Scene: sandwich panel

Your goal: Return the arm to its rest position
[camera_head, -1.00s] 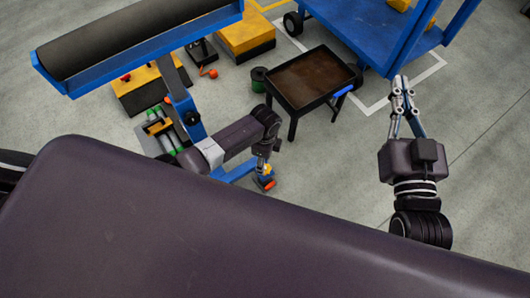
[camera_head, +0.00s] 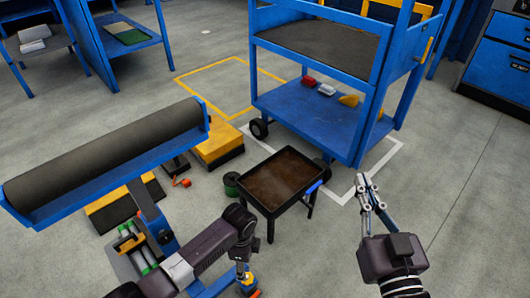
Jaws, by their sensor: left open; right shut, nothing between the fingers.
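My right gripper (camera_head: 367,182) is at the right of the head view, its thin fingers close together and pointing up the picture. It is shut with nothing between the fingers, right of the dark tray table and in front of the blue cart. My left arm comes in from the lower left, bent at the wrist. My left gripper (camera_head: 241,266) hangs down below that wrist, small and partly hidden. It is open, and I see nothing held in it.
A dark tray table (camera_head: 283,182) stands between the arms. A blue cart (camera_head: 320,118) with small coloured items on its lower shelf stands behind. A blue stand with a dark roller (camera_head: 105,160) is left, near a yellow block (camera_head: 217,145). Open floor lies to the right.

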